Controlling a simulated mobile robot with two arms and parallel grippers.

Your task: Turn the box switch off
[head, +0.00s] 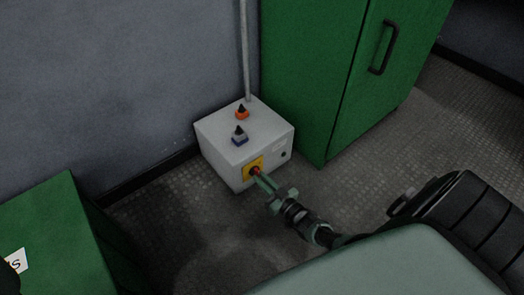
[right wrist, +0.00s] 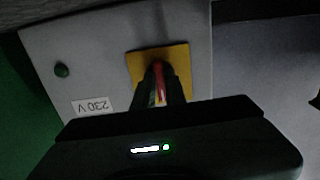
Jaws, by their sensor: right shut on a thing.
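The box (head: 222,153) is pale grey and stands on the floor against the wall. Its front bears a yellow plate (head: 248,173) with a red switch handle (head: 255,170) in the middle. My right gripper (head: 260,176) reaches the front from the lower right and is shut on the red handle. In the right wrist view the red handle (right wrist: 159,76) shows between the dark fingers, in front of the yellow plate (right wrist: 179,60). The fingers hide part of the handle, so its exact angle is hard to tell. My left gripper is not in view.
An orange-based knob (head: 242,112) and a blue-based knob (head: 239,135) sit on the box top. A conduit (head: 246,50) rises behind it. A green cabinet (head: 300,75) stands close at right, another green cabinet (head: 45,225) at lower left. Floor in front is clear.

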